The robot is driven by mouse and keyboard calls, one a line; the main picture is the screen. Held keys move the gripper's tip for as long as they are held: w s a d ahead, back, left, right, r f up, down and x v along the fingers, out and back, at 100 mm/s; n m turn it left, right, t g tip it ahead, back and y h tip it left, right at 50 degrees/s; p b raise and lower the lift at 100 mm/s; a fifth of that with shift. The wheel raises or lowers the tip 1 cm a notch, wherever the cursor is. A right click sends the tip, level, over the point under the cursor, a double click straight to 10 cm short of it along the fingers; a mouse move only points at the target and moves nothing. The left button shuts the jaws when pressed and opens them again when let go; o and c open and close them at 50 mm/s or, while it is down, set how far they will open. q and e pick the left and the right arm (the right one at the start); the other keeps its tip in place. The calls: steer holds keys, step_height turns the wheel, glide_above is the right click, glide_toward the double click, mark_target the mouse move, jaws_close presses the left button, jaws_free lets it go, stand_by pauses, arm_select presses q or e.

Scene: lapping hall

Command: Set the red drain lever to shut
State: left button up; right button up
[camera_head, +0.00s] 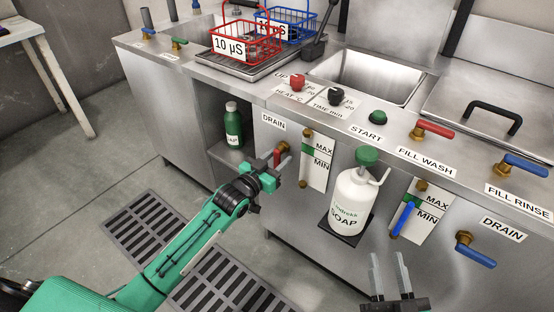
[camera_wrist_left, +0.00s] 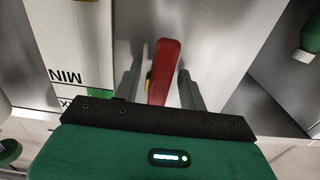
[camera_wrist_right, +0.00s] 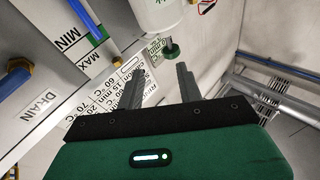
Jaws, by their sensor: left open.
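The red drain lever (camera_head: 283,156) is on the front panel below the left DRAIN label (camera_head: 273,122). In the left wrist view the red lever (camera_wrist_left: 164,72) stands between the two fingers of my left gripper (camera_wrist_left: 160,84). These fingers are open, one on each side, with a visible gap on the right side. In the head view my left gripper (camera_head: 271,168) partly hides the lever and its valve. My right gripper (camera_head: 389,268) is open and empty, low in front of the panel, below the soap bottle.
A white soap bottle (camera_head: 352,200) stands on a bracket on the panel. A blue drain lever (camera_head: 475,252) is at the right. A green bottle (camera_head: 233,125) stands in the open bay. Red (camera_head: 435,129) and blue (camera_head: 526,165) fill levers are on the top.

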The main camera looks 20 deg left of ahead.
arm_select(q)
steer(key=shift+c, duration=0.2)
jaws_close()
